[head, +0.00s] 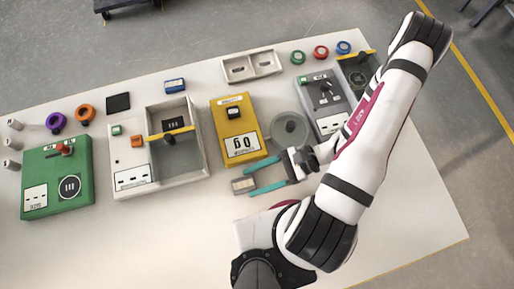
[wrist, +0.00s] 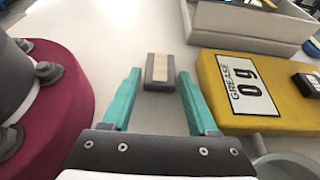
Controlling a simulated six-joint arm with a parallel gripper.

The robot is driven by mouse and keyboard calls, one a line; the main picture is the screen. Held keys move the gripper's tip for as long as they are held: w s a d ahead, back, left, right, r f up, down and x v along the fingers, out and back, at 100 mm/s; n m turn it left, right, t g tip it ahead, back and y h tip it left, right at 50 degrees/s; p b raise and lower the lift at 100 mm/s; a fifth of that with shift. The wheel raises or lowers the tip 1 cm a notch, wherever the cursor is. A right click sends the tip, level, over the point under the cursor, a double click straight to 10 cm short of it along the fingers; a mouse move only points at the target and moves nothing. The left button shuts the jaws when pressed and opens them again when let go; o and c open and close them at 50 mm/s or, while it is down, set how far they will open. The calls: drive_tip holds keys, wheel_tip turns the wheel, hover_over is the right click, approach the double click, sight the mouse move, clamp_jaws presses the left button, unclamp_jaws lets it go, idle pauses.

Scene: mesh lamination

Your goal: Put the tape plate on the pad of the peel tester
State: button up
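The tape plate (wrist: 159,84) is a small grey block with a tan strip along its top. It lies flat on the white table and also shows at the fingertips in the head view (head: 243,186). My gripper (wrist: 159,74) has two teal fingers, also seen in the head view (head: 250,178). It is open, with the plate between and just beyond its tips and gaps on both sides. Labels are too small to tell which machine is the peel tester. A white machine (head: 127,152) has a dark square under a yellow bar; a grey machine (head: 320,98) stands at right.
A yellow box (head: 224,112) marked GREASE stands behind the plate, with a round grey dish (head: 290,122) beside it. A green machine (head: 82,160) is at left. A two-well tray (head: 250,55) and several coloured rings lie at the back. The table's front left is clear.

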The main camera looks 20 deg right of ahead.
drive_tip(key=shift+o, duration=1.1)
drive_tip(key=v, duration=1.2)
drive_tip(key=shift+w+r, duration=0.1)
drive_tip(key=shift+r, duration=0.15)
drive_tip(key=s+a+r+n+h, duration=0.1)
drive_tip(key=a+r+n+h, duration=0.4)
drive_tip(key=r, duration=0.3)
drive_tip(key=s+a+r+n+h, duration=0.1)
drive_tip(key=a+r+n+h, duration=0.3)
drive_tip(key=r, duration=0.5)
drive_tip(key=n+h, duration=0.2)
drive_tip(key=n, duration=0.1)
drive_tip(key=shift+s+a+g, duration=0.15)
drive_tip(key=shift+a+g, duration=0.2)
drive_tip(key=shift+g, duration=0.05)
drive_tip(key=shift+o, duration=0.5)
drive_tip(key=shift+s+a+r+t+h, duration=0.15)
drive_tip(key=shift+s+t+h, duration=0.15)
